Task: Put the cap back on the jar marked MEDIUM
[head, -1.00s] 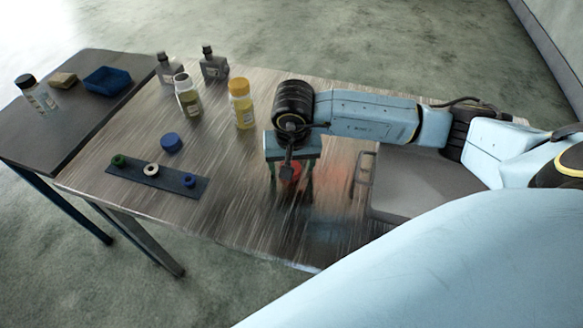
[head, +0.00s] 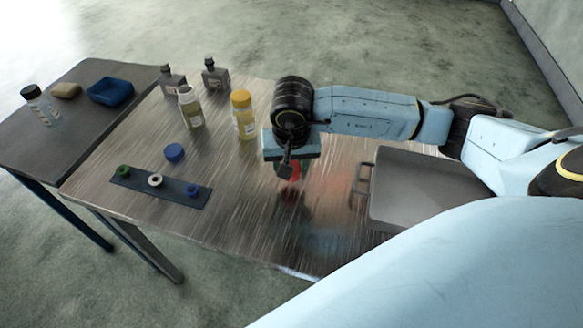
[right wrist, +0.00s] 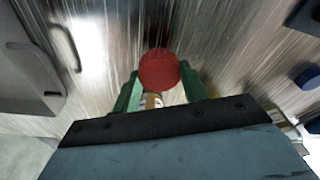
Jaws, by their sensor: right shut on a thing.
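My right gripper (head: 288,172) is low over the right part of the wooden table, with its green fingers shut on a red cap (right wrist: 159,68). A small piece of pale label shows between the fingers beside the red cap in the right wrist view; I cannot tell whether a jar is attached. A pale-topped jar (head: 191,108), which looks uncapped, stands left of a yellow-capped jar (head: 243,117). A blue cap (head: 174,152) lies on the table. No jar's marking is readable, so I cannot tell which is MEDIUM. My left gripper is out of view.
A dark strip (head: 137,183) holds green, white and blue rings. Two dark bottles (head: 214,76) stand at the back. A grey tray (head: 420,190) with a handle lies right of my gripper. The dark side table holds a blue tray (head: 110,91), sponge (head: 66,90) and black-capped bottle (head: 38,105).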

